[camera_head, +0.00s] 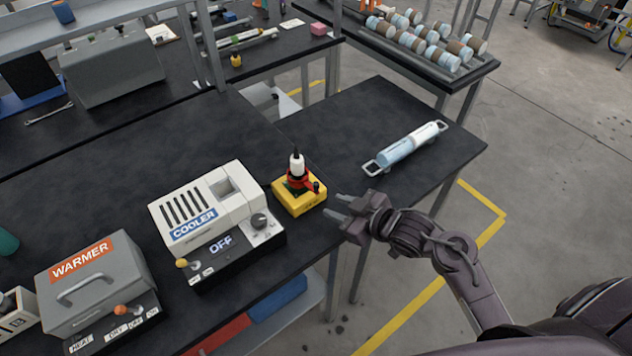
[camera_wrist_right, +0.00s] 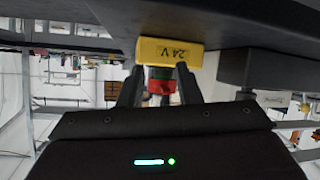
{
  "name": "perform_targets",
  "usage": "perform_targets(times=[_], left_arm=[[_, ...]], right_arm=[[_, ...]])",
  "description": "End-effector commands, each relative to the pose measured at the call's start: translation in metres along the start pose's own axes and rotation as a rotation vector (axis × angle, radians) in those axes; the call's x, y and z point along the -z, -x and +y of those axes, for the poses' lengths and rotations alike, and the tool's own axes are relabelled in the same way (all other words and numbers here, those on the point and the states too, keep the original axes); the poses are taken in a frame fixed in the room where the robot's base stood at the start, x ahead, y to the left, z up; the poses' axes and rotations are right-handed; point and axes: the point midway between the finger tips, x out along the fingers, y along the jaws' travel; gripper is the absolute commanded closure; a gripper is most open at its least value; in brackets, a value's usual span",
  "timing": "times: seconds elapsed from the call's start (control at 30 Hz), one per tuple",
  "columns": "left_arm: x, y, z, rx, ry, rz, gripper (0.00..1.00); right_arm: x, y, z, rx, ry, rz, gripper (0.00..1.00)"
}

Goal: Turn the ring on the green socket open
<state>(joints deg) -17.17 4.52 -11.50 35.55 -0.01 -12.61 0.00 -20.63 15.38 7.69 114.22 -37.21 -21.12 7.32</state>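A white plug (camera_head: 297,164) stands upright in the ring. My left gripper is out of view.
The white cooler (camera_head: 215,205), its display reading "OFF", stands close left of the box. A grey warmer (camera_head: 90,285) is farther left. A pale blue and white cylinder with handles (camera_head: 405,148) lies behind on the right. Bare tabletop separates it from the box.

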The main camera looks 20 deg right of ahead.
Motion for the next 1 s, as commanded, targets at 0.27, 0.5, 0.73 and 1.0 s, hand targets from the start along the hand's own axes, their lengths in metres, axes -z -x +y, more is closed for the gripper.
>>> perform_targets(times=[0.27,0.5,0.73,1.0], left_arm=[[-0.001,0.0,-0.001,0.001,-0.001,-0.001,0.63],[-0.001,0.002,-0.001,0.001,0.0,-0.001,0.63],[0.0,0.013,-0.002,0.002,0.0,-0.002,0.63],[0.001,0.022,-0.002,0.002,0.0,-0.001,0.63]], right_arm=[[0.023,0.018,0.015,0.238,-0.063,0.382,0.69],[0.035,0.03,0.019,0.303,-0.109,0.492,0.69],[0.054,0.003,0.011,0.303,-0.11,0.496,0.69],[0.068,-0.027,0.002,0.301,-0.108,0.492,0.69]])
